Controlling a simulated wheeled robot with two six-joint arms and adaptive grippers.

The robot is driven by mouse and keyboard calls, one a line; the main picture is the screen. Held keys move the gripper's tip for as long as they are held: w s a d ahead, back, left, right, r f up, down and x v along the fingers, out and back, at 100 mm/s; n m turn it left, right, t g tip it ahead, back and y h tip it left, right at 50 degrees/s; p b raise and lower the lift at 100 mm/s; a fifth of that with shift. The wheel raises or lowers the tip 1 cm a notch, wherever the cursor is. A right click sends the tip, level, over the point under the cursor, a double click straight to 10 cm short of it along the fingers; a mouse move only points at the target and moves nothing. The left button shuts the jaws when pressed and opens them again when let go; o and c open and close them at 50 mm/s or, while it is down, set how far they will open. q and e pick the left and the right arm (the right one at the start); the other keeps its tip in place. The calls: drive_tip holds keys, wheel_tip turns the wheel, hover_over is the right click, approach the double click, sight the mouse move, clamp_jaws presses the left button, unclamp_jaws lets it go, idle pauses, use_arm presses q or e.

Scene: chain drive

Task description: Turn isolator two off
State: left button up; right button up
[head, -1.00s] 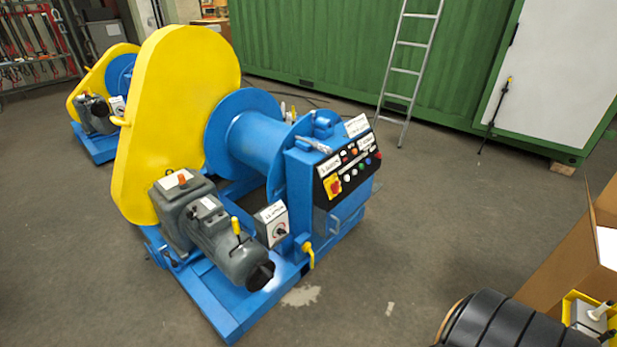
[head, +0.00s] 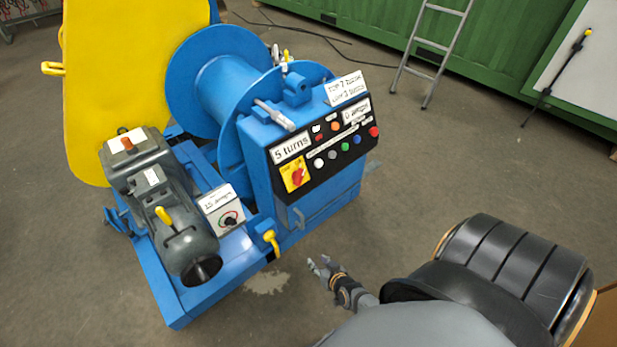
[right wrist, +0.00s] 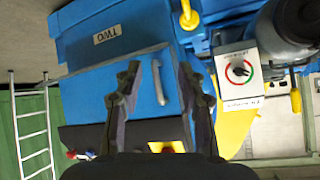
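The near winch has a blue cabinet (head: 255,148) with a black control panel. A red rotary isolator on a yellow plate (head: 297,176) sits at the panel's left end, below a "5 turns" label. In the right wrist view the cabinet side carries a "TWO" label (right wrist: 112,35), and part of the yellow plate (right wrist: 168,147) shows low, mostly hidden by my gripper. My right gripper (head: 321,266) is open and empty, in front of and below the panel, apart from the isolator. Its spread fingers (right wrist: 158,72) frame a grey cabinet handle in the wrist view. My left gripper is out of view.
A grey motor (head: 165,205) and a dial box (head: 225,209) stand left of the cabinet, with a yellow lever (head: 271,241) at the base. A ladder (head: 435,50) leans on a green container behind.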

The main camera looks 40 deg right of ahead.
drive_tip(key=w+d+r+m+t+h+b, duration=0.1)
drive_tip(key=w+r+m+t+b, duration=0.15)
drive_tip(key=w+r, duration=0.45)
drive_tip(key=m+t+h+b, duration=0.2)
drive_tip(key=m+t+h, duration=0.2)
drive_tip(key=m, duration=0.1)
approach(301, 179)
drive_tip(key=x, duration=0.9)
drive_tip(key=shift+w+d+b, duration=0.15)
drive_tip(key=shift+w+b, duration=0.1)
drive_tip(key=shift+b, duration=0.05)
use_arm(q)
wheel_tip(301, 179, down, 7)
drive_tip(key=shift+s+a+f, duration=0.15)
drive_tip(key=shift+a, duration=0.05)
use_arm(e)
clamp_jaws()
